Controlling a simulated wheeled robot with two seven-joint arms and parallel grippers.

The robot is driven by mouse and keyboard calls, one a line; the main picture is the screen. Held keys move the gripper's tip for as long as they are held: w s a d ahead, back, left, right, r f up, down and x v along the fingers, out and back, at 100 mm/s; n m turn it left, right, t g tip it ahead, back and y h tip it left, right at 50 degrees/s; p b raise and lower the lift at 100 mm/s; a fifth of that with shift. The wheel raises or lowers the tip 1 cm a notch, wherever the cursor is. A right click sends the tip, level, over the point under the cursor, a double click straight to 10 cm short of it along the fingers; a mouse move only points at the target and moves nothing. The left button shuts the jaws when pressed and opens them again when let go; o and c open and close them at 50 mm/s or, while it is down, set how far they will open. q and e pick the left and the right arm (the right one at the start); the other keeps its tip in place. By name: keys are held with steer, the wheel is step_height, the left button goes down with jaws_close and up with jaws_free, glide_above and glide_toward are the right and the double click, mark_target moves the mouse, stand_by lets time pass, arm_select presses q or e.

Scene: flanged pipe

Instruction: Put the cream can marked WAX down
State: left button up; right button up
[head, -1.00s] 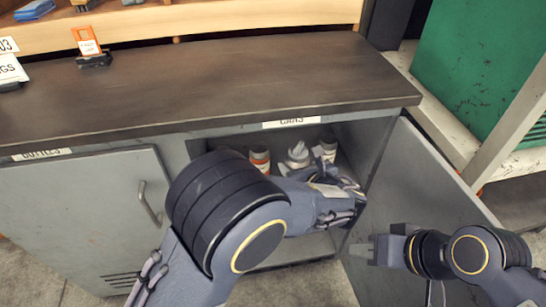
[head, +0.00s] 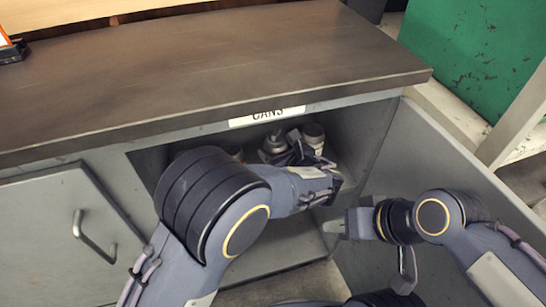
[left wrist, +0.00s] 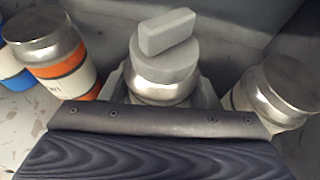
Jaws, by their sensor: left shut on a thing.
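My left gripper (left wrist: 163,92) is shut on a can (left wrist: 165,78) with a silver shoulder, a pale grey lid and a grey block on top. The gripper is inside the open cabinet, its fingers on either side of the can. The can's lower body and any WAX marking are hidden behind the gripper, so I cannot read which can it is. In the head view the can (head: 273,147) shows behind my left wrist. My right gripper (head: 335,227) is in front of the open cabinet door, apart from the cans; its jaw opening is unclear.
An orange-and-white can (left wrist: 67,62) stands left of the held can, with a blue-and-white can (left wrist: 12,70) beyond it. A silver-lidded can (left wrist: 280,88) is close on the right. The CANS sign (head: 267,117) is above the opening. The open door (head: 450,160) bounds the right.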

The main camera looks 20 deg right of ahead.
arm_select(q)
steer(key=shift+w+d+f+b, duration=0.1)
steer(key=shift+w+f+b, duration=0.05)
steer(key=shift+f+b, duration=0.65)
steer(key=shift+w+f+b, duration=0.15)
steer(key=shift+f+b, duration=0.3)
steer(key=shift+f, duration=0.55)
steer(key=shift+f, duration=0.2)
steer(key=o, duration=0.8)
steer(key=shift+r, duration=0.1)
